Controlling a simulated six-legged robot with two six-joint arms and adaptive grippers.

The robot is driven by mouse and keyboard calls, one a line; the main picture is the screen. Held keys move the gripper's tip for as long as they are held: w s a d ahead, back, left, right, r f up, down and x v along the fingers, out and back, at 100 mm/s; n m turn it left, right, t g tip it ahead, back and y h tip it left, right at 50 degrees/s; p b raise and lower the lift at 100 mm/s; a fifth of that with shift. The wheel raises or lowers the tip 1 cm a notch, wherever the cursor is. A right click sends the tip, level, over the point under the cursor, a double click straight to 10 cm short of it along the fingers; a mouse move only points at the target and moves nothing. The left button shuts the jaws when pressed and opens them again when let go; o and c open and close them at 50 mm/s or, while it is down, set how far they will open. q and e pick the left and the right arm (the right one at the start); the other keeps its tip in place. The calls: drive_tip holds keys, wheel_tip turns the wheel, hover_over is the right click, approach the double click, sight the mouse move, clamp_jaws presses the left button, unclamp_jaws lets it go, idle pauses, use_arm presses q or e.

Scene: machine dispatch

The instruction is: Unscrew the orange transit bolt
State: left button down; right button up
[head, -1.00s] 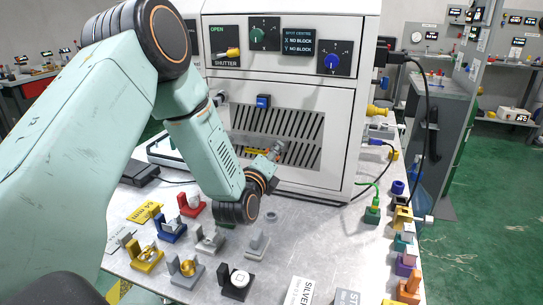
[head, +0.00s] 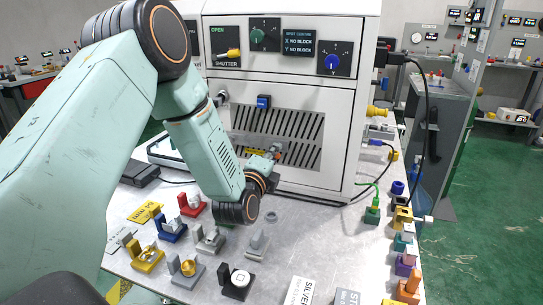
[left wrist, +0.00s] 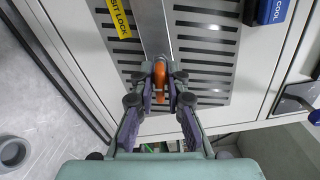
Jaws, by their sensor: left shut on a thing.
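The orange transit bolt (left wrist: 159,76) shows in the left wrist view, at the end of a grey bar (left wrist: 153,28) in front of the slotted panel of the white machine (head: 335,110). My left gripper (left wrist: 159,88) is shut on the bolt, with one finger on each side of it. In the head view my left gripper (head: 272,155) is at the lower part of the machine's front, small and partly hidden by its own wrist. A yellow label (left wrist: 118,15) ending in "SIT LOCK" is beside the bar. My right gripper is not in view.
Several coloured holders with parts stand on the metal table (head: 275,245), among them a blue one (head: 173,232) and a yellow one (head: 146,260). More blocks line the right edge, near a green block (head: 372,214). A black cable (head: 427,120) hangs at the machine's right side.

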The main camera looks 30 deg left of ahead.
use_arm(q)
drive_tip(key=shift+a+r+n, duration=0.1)
drive_tip(key=shift+r+n, duration=0.05)
drive_tip(key=shift+n, duration=0.45)
drive_tip(key=shift+n, duration=2.5)
drive_tip(key=shift+n+b, duration=0.45)
drive_tip(key=shift+n, duration=0.45)
drive_tip(key=n, duration=0.3)
drive_tip(key=shift+r, duration=0.15)
drive_tip(key=shift+w+n+b, duration=0.1)
drive_tip(key=shift+n+b, duration=0.2)
drive_tip(key=shift+b, duration=0.05)
